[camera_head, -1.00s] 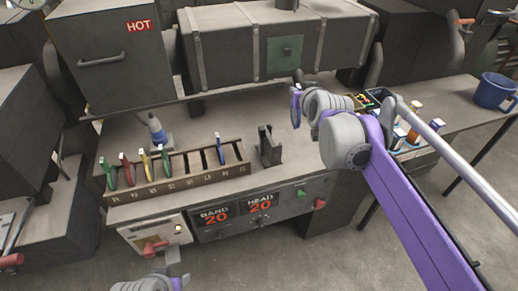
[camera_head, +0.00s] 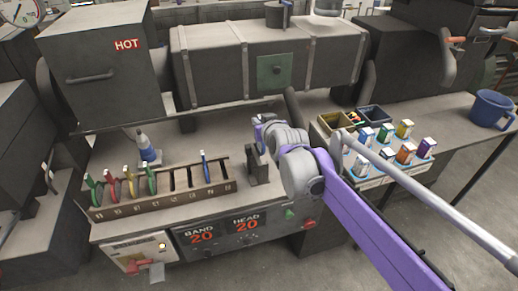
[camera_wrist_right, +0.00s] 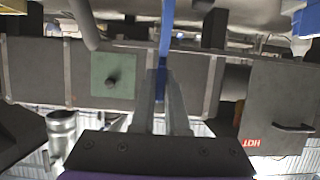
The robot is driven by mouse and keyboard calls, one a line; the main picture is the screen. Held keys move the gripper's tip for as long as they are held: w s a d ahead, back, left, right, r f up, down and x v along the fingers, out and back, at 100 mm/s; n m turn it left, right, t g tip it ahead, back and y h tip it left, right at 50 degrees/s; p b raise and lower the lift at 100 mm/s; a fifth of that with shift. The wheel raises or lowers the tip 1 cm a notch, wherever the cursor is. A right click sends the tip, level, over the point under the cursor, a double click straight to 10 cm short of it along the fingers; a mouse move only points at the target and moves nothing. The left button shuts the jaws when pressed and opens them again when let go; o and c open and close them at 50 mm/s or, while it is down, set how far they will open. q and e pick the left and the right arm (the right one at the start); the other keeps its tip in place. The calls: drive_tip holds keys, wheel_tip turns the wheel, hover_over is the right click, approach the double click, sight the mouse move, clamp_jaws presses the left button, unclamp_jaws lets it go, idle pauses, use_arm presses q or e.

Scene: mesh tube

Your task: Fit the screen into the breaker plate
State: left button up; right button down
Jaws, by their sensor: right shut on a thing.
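My right gripper (camera_head: 258,130) is above the bench, over a small dark upright holder (camera_head: 257,166). In the right wrist view my right gripper (camera_wrist_right: 162,85) is shut on a thin blue piece (camera_wrist_right: 165,35), seen edge-on. I cannot tell whether this is the screen. The breaker plate cannot be clearly made out. A slotted rack (camera_head: 170,205) on the bench holds several thin coloured pieces, including a blue one (camera_head: 206,166) near its right end. A grey tip (camera_head: 157,272) at the bottom edge may be my left gripper; its jaws cannot be read.
A large dark barrel housing (camera_head: 265,55) and a box marked HOT (camera_head: 105,70) stand behind the bench. A bottle (camera_head: 147,150) stands behind the rack.

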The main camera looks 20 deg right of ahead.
sight(260, 145)
wheel_tip(260, 145, down, 9)
drive_tip(key=shift+b, duration=0.5)
drive_tip(key=shift+f, duration=0.15)
drive_tip(key=c, duration=1.3)
unclamp_jaws()
drive_tip(key=shift+o, duration=0.4)
